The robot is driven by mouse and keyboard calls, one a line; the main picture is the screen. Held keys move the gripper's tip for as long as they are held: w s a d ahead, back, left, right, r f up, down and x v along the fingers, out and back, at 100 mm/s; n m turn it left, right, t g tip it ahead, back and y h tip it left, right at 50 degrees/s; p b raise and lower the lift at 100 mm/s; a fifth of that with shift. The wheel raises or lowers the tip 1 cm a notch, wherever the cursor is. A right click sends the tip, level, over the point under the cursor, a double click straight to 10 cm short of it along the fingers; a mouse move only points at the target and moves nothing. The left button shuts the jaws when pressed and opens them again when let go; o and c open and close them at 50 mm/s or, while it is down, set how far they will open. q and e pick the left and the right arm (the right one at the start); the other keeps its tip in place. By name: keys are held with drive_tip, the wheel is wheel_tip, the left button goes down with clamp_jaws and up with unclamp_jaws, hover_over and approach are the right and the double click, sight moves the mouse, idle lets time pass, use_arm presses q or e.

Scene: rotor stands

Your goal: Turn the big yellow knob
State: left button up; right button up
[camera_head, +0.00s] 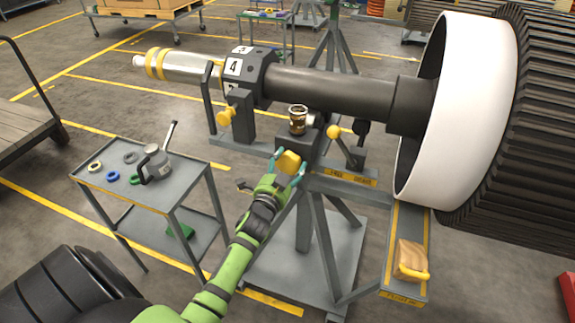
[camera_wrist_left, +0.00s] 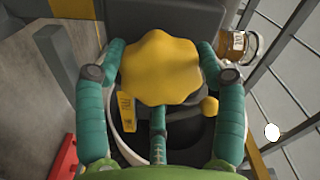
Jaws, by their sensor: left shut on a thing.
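The big yellow knob (camera_head: 289,162) is on the front of the dark rotor stand, below the shaft. It has a lobed rim and fills the middle of the left wrist view (camera_wrist_left: 160,68). My left gripper (camera_head: 288,167) is at the knob, with one teal finger on each side of it. In the left wrist view the fingers (camera_wrist_left: 162,72) flank the knob's rim and are shut on it. The fingertips' exact contact is partly hidden by the knob. My right gripper is not seen in either view.
A brown mug (camera_head: 298,119) stands on the stand just above the knob. A smaller yellow ball knob (camera_head: 333,131) is to its right. A grey cart (camera_head: 186,185) with rings and a jug stands at left.

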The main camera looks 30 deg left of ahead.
use_arm(q)
drive_tip(key=shift+a+r, duration=0.15)
drive_tip(key=shift+r, duration=0.1)
drive_tip(key=o, duration=0.9)
drive_tip(key=shift+o, duration=1.2)
drive_tip(key=shift+f, duration=0.2)
drive_tip(key=shift+s+d+f, duration=0.1)
drive_tip(key=shift+s+d, duration=0.1)
drive_tip(key=shift+s, duration=0.15)
drive_tip(key=v, duration=1.1)
drive_tip(key=shift+s, duration=0.15)
drive_tip(key=shift+a, duration=0.15)
